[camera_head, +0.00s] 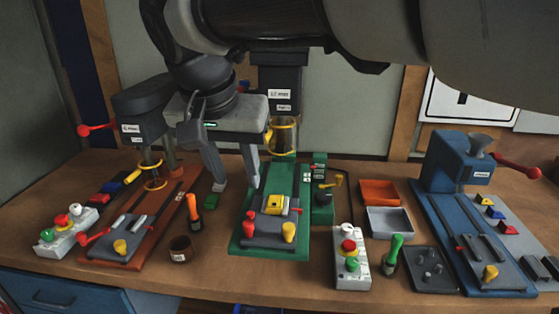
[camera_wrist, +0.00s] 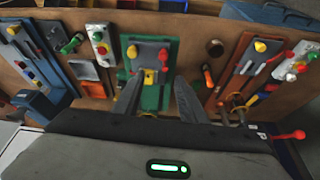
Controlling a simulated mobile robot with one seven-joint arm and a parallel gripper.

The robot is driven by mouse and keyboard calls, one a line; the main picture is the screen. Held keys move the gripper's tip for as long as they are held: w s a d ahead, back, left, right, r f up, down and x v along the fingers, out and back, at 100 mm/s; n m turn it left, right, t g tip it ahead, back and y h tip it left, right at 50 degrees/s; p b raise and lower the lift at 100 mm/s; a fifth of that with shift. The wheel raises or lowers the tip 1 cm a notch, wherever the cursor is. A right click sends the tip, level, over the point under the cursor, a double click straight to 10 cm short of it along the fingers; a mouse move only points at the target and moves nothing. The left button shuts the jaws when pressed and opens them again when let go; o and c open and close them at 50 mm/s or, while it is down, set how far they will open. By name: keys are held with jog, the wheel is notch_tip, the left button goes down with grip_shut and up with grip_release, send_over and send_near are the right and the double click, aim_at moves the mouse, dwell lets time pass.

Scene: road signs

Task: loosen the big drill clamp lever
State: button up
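The middle drill (camera_head: 277,75) is the tall dark one on a green base (camera_head: 245,244); I take it as the big drill, though its label is too small to read. A grey vise (camera_head: 268,232) on that base holds a yellow block (camera_head: 275,204). The base also shows in the wrist view (camera_wrist: 150,98). My gripper (camera_head: 238,186) is open and empty, fingers pointing down, above and behind-left of the vise. Its fingers also show in the wrist view (camera_wrist: 157,88).
A smaller drill (camera_head: 145,105) on a red-brown base stands left, with a red-knobbed handle. An orange-handled tool (camera_head: 194,212) and a brown cup (camera_head: 181,249) stand between the bases. A button box (camera_head: 350,262), trays (camera_head: 389,220) and a blue machine (camera_head: 457,160) stand right.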

aim_at(248, 223)
jog(key=x, duration=0.5)
jog(key=b+x, duration=0.1)
jog(key=x, duration=0.5)
jog(key=a+b+x, duration=0.1)
jog(key=x, duration=0.5)
jog(key=shift+w+f, duration=0.1)
jog(key=shift+f, duration=0.1)
grip_shut()
